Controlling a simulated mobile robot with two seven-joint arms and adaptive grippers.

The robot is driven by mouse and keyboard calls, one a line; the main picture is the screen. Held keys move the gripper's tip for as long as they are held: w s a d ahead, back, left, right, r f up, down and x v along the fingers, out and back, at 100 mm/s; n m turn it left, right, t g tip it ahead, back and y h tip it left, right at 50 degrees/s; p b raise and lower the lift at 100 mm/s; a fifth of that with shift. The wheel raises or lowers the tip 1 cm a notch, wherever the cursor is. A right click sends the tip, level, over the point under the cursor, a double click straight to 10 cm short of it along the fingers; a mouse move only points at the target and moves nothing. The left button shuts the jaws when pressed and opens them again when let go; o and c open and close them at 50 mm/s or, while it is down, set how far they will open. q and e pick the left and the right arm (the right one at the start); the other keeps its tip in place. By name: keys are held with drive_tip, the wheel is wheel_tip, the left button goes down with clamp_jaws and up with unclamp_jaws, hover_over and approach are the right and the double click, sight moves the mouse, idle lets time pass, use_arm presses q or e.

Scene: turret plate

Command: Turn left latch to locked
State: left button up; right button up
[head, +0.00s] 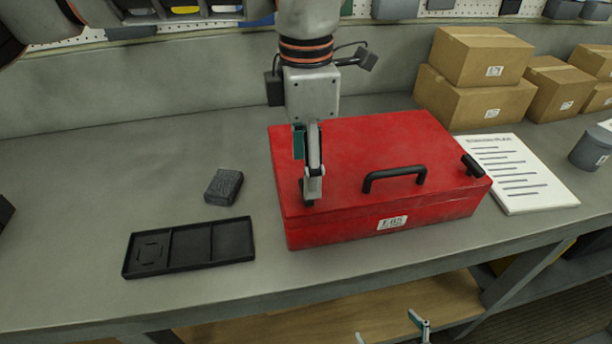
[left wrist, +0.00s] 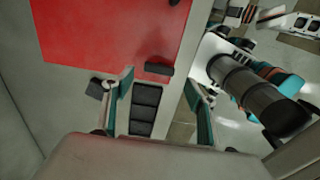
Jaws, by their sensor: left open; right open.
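The red case (head: 360,150) lies shut on the bench. Its left latch (head: 307,203) is a dark bar at the left of the front edge, partly hidden by my left gripper (head: 310,182). In the left wrist view the left latch (left wrist: 159,68) runs across the case edge, ahead of the gap between the open, empty fingers of the left gripper (left wrist: 160,82). Contact cannot be told. The right latch (head: 472,165) is a black bar at the right front corner. My right gripper (head: 390,331) is open, low before the bench and cut by the frame.
A black handle (head: 394,178) stands on the lid between the latches. A black tray (head: 190,247) and a dark block (head: 224,187) lie left of the case. A printed sheet (head: 515,172) and cardboard boxes (head: 480,80) are to the right.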

use_arm(q)
wheel_tip(320, 180, down, 4)
drive_tip(key=shift+r, duration=0.25)
drive_tip(key=shift+f, duration=0.4)
use_arm(e)
drive_tip(key=shift+w+r, duration=0.5)
drive_tip(key=shift+r, duration=0.15)
use_arm(q)
drive_tip(key=shift+c, duration=0.4)
drive_tip(key=c, duration=1)
use_arm(e)
drive_tip(key=shift+s+f, duration=0.1)
drive_tip(key=shift+f, duration=0.1)
drive_tip(key=shift+f, duration=0.1)
